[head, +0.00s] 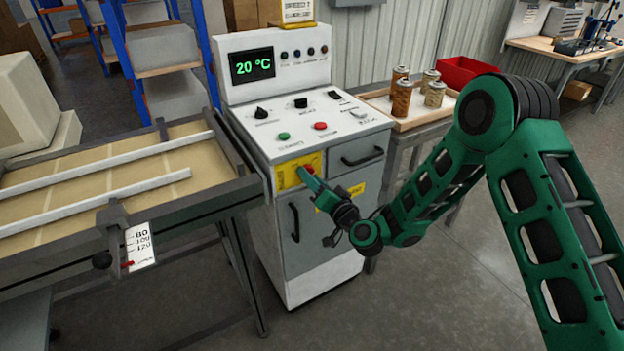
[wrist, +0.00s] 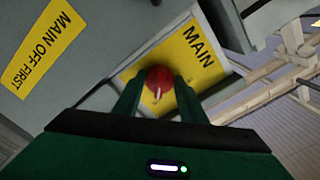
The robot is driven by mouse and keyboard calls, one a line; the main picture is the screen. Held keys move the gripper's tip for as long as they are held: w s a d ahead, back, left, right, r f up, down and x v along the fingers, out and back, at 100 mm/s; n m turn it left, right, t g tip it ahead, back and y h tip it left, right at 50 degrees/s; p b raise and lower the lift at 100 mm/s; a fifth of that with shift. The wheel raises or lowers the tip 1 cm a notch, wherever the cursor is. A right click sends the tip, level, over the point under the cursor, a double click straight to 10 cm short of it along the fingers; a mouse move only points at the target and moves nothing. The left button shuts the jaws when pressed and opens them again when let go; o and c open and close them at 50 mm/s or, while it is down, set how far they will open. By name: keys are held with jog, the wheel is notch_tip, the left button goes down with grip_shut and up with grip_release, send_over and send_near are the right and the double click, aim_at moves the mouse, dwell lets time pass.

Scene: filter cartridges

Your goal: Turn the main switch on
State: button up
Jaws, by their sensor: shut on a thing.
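The main switch is a red knob (wrist: 160,78) on a yellow plate marked MAIN (wrist: 199,47). The yellow plate (head: 285,178) is on the front of the grey control cabinet (head: 330,258), below its sloped top. My gripper (head: 305,175) reaches the plate from the right and front. In the wrist view my gripper (wrist: 160,97) has one finger on each side of the knob and is shut on it. A short white mark shows on the knob's face. Most of the knob is hidden by the fingers in the head view.
The cabinet top carries a green button (head: 284,136), a red button (head: 320,126) and black knobs; its display (head: 252,66) reads 20 °C. A conveyor table (head: 90,205) stands left. A tray (head: 400,124) with several cartridges stands right. A MAIN OFF FIRST label (wrist: 42,45) is nearby.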

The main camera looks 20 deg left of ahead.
jog(key=shift+w+d+r, duration=0.1)
jog(key=shift+w+d, duration=0.15)
jog(key=shift+w, duration=0.1)
jog(key=o, duration=1.1)
jog(key=shift+c, duration=0.2)
jog(key=shift+s+a, duration=0.1)
jog(key=shift+s, duration=0.05)
jog(key=shift+s, duration=0.1)
